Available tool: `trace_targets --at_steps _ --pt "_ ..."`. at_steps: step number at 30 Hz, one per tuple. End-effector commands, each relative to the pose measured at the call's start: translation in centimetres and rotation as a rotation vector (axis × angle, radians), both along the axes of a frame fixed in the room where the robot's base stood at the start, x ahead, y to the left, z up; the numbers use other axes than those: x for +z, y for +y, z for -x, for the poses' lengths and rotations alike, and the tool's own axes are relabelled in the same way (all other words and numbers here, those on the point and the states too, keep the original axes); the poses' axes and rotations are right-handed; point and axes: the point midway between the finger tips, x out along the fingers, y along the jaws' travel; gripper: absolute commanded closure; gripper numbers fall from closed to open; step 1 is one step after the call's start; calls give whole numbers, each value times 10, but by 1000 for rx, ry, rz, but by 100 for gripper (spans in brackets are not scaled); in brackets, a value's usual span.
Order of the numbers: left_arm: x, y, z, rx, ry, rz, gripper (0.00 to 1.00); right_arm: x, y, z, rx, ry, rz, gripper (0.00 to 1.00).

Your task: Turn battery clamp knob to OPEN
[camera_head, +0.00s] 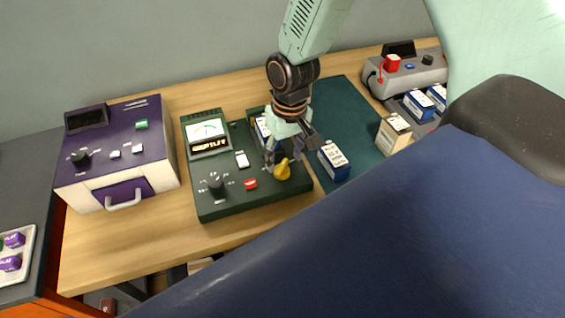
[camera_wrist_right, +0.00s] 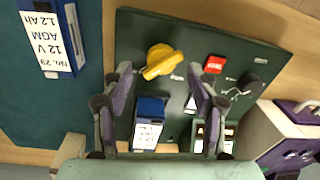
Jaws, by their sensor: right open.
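The yellow clamp knob (camera_head: 283,171) sits on the front right of the dark green battery tester (camera_head: 215,207). In the right wrist view the knob (camera_wrist_right: 161,61) lies just beyond the fingertips, its pointer slanting. Its label cannot be read. My right gripper (camera_head: 290,152) is above the tester, close to the knob, pointing down. In the right wrist view its two fingers (camera_wrist_right: 160,78) are apart with nothing held between them. A blue and white battery (camera_wrist_right: 148,122) sits in the tester below the fingers, partly hidden in the head view. My left gripper is not in view.
A blue battery (camera_head: 333,160) stands on the green mat (camera_head: 345,105) right of the tester, a cream one (camera_head: 393,134) farther right. A purple charger box (camera_head: 120,150) stands left. A red button (camera_head: 251,184) and black dial (camera_head: 215,184) are on the tester. A grey device (camera_head: 410,72) is at the back right.

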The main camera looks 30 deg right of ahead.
Motion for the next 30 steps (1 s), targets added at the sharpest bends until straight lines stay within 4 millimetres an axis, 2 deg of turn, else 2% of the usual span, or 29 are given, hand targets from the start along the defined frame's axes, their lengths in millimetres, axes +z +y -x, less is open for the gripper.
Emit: trace_targets --at_steps 3,7,17,30 --pt "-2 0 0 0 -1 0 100 -18 1 0 2 2 1 41" --pt "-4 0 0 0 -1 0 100 -28 2 -1 4 1 1 41" --pt "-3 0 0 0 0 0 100 -31 3 -4 5 -1 1 41" --pt "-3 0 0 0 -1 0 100 -31 3 -2 5 2 0 77"
